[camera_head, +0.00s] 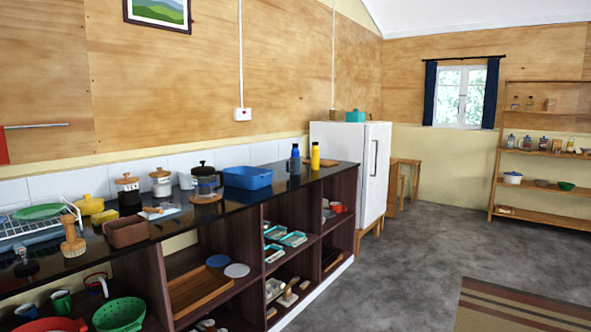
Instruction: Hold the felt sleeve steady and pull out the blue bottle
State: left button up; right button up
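A blue bottle (295,160) with a dark cap stands upright near the far end of the dark counter (215,212). It is small at this distance. I cannot make out a separate felt sleeve around it. Neither of my grippers shows in this view.
A yellow bottle (315,156) stands just right of the blue one. A blue basin (248,177), a glass coffee press (206,182) and a brown bin (126,231) stand nearer on the counter. A white fridge (350,150) stands beyond its end. Grey floor (420,240) is open at right.

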aim_at(293, 166)
jog(key=i+z, duration=0.35)
jog(key=i, duration=0.45)
jog(key=i+z, duration=0.15)
jog(key=i, duration=0.5)
jog(key=i+j+z, duration=0.1)
jog(key=i, duration=0.5)
jog(key=i+j+z, duration=0.15)
jog(key=i, duration=0.45)
jog(key=i+l+z, duration=0.1)
jog(key=i, duration=1.3)
jog(key=i+j+u, duration=0.1)
jog(key=i+u, duration=0.8)
jog(key=i+l+u, duration=0.15)
jog(key=u, duration=0.3)
jog(key=i, duration=0.1)
